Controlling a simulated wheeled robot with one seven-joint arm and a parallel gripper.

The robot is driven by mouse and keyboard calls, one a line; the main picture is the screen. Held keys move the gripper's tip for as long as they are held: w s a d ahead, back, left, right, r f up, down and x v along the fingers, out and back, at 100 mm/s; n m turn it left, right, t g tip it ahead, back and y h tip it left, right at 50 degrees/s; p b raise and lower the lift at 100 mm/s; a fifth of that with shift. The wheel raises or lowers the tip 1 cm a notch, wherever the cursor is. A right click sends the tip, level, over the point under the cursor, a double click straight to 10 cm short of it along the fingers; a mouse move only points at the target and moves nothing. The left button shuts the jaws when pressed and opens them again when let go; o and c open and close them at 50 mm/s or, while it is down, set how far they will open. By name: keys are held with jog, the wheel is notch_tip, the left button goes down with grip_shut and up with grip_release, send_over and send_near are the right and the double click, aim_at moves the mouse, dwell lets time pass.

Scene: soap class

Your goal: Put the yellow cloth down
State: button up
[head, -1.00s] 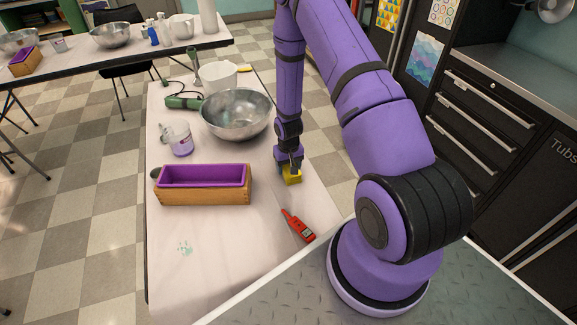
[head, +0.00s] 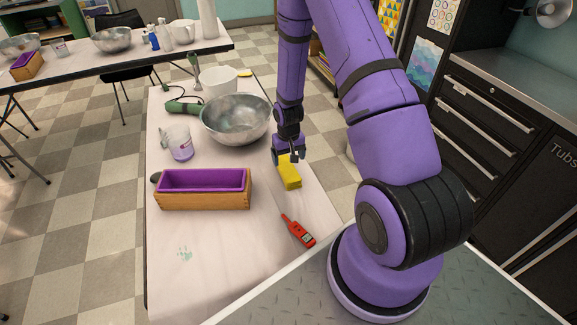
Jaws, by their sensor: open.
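The yellow cloth (head: 289,173) is a folded, block-like piece lying on the table, right of the purple-lined wooden mould and in front of the steel bowl. My gripper (head: 288,155) is open just above and behind the far end of the cloth. Most of the cloth shows clear of the fingers. I cannot tell whether a fingertip still touches its far edge.
A red thermometer (head: 298,231) lies in front of the cloth. The wooden mould (head: 203,199) is to the left, the steel bowl (head: 236,119) behind, and a clear jug (head: 178,143) at back left. The table (head: 225,260) is mostly bare at the front.

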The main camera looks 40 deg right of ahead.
jog(key=shift+r, duration=2.75)
notch_tip(320, 180, up, 14)
jog(key=t, duration=0.1)
send_over(288, 168)
jog(key=a, duration=0.3)
jog(key=s+a+r+n+t, duration=0.1)
jog(key=s+a+r, duration=0.15)
jog(key=r, duration=0.45)
jog(key=s+a+r, duration=0.1)
jog(key=s+r, duration=0.2)
jog(key=r, duration=0.4)
jog(key=s+a+r+n+t, duration=0.1)
jog(key=s+a+r, duration=0.2)
jog(key=s+r, duration=0.4)
jog(key=s+a+r+n+t, duration=0.1)
jog(key=s+a+r+t, duration=0.1)
jog(key=s+r, duration=0.5)
jog(key=s+a, duration=0.1)
jog(key=s, duration=0.5)
jog(key=shift+s, duration=0.15)
jog(key=shift+a, duration=0.1)
